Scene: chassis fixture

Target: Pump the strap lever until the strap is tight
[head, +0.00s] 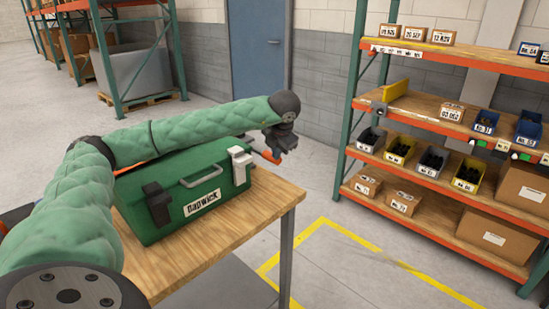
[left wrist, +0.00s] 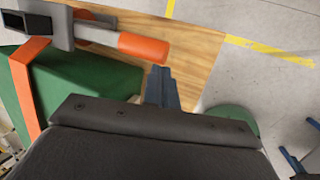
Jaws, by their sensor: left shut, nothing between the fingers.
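A green case (head: 185,185) with a label and a grey handle sits on a wooden table. At its right end is a pale grey ratchet buckle (head: 240,166). In the left wrist view the ratchet (left wrist: 75,30) has a lever with an orange grip (left wrist: 143,46), and an orange strap (left wrist: 24,85) runs over the green case. In the head view the orange grip (head: 267,156) is mostly behind my gripper. My left gripper (head: 275,155) is shut and empty beside the grip; in the wrist view its fingertips (left wrist: 160,72) appear just below the grip, with contact unclear. My right gripper is not in view.
The table (head: 235,235) has bare wood in front of and right of the case. A shelf rack (head: 440,130) with bins and boxes stands at the right. Yellow floor lines (head: 350,235) mark open floor between. A blue door (head: 257,45) is behind.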

